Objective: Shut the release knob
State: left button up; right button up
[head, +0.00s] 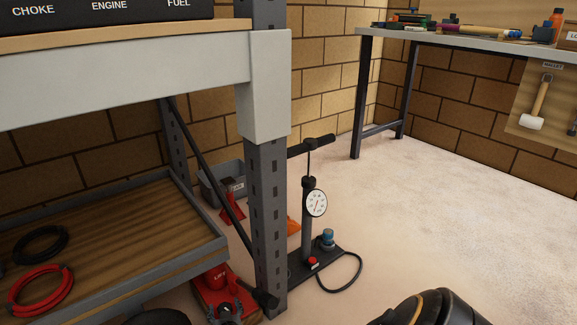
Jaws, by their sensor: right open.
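A red jack (212,282) marked LIFT stands on the floor behind the shelf post, low in the head view. My left gripper is not in view.
The grey shelf post (268,220) stands close right of the jack. A floor pump (308,215) with a gauge and black hose stands behind it. A red hose coil (40,291) lies on the low wooden shelf (120,237). The floor to the right is clear up to the workbench (460,41).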

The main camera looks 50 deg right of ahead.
jog(key=shift+s+d+f+n+t+y, duration=0.1)
jog(key=shift+d+n+t+y, duration=0.05)
jog(key=shift+n+t+y, duration=0.35)
jog(key=n+y+b, duration=0.2)
jog(key=y+b, duration=0.1)
jog(key=b, duration=0.1)
jog(key=n+t+y+b, duration=0.1)
jog(key=n+y+b, duration=0.2)
jog(key=b, duration=0.1)
jog(key=shift+f, duration=0.2)
jog(key=s+a+r+g+p, duration=0.2)
jog(key=s+r+p, duration=0.1)
jog(key=s+p, duration=0.7)
jog(key=s+a+r+n+g+p, duration=0.1)
jog(key=s+a+r+g+p, duration=0.1)
jog(key=s+p, duration=0.9)
jog(key=s+a+r+g+p, duration=0.2)
jog(key=s+r+p, duration=0.3)
jog(key=s+p, duration=0.5)
jog(key=p, duration=0.3)
jog(key=shift+s+a+g, duration=0.15)
jog(key=shift+a+g, duration=0.25)
jog(key=shift+n, duration=0.3)
